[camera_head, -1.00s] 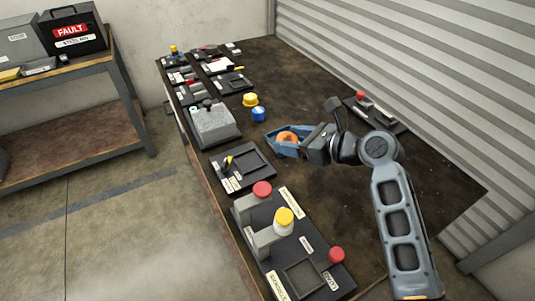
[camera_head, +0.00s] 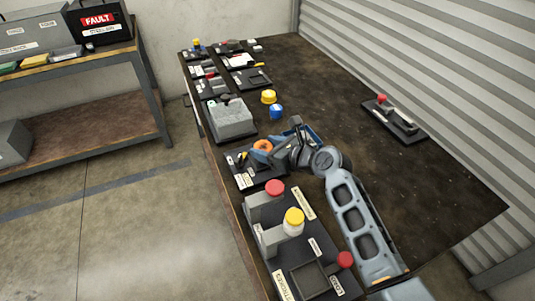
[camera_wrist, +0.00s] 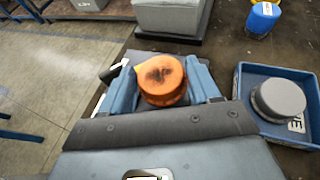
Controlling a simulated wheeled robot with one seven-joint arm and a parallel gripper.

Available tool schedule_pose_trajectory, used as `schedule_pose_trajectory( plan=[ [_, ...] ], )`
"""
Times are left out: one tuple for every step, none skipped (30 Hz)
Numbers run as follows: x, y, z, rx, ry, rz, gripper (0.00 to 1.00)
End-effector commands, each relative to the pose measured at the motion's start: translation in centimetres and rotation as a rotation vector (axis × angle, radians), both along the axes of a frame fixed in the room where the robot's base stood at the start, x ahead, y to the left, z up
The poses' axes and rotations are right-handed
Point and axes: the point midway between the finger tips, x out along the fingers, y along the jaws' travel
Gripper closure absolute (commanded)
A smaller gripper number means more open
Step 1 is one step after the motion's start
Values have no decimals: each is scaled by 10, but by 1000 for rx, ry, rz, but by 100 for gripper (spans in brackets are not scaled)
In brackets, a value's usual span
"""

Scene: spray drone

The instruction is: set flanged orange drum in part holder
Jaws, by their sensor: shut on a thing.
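The orange drum (camera_wrist: 160,79) is between the two blue fingers of my gripper (camera_wrist: 163,88) in the wrist view. Its top is orange with a dark patch, and its lower part is hidden. In the head view the drum (camera_head: 262,145) shows as a small orange spot at my gripper (camera_head: 264,150). My gripper is over or just above a black plate (camera_head: 244,182) with a small lever and labels. That plate had a square recess earlier; my gripper now covers it. I cannot tell whether the drum touches the plate or which fixture is the part holder.
A blue tray (camera_wrist: 247,104) with a grey cylinder (camera_wrist: 279,98) is right of my gripper. A grey block (camera_head: 231,118) stands behind, near yellow (camera_head: 268,97) and blue (camera_head: 277,112) pieces. A button fixture (camera_head: 304,260) lies in front. The table's right side is mostly clear.

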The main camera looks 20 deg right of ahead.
Motion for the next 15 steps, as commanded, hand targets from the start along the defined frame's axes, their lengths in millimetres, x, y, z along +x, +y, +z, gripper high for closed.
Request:
schedule_pose_trajectory(
  plan=[
    [-1,-1,-10,0,3,-1,69],
    [0,-1,-14,1,4,-1,69],
    [0,-1,-19,0,2,-1,69],
    [0,-1,-21,0,2,0,69],
    [0,0,-24,1,3,-1,69],
    [0,0,-25,0,1,0,69],
    [0,0,-26,0,1,0,69],
    [0,0,-26,0,1,0,69],
    [0,0,-26,-1,1,0,69],
    [0,0,-26,-1,1,0,69],
    [0,0,-26,-1,1,0,69],
    [-1,0,-26,-1,1,0,69],
    [-1,0,-26,0,1,0,69],
    [-1,0,-26,0,1,0,69],
    [-1,0,-27,0,1,0,69]
  ],
)
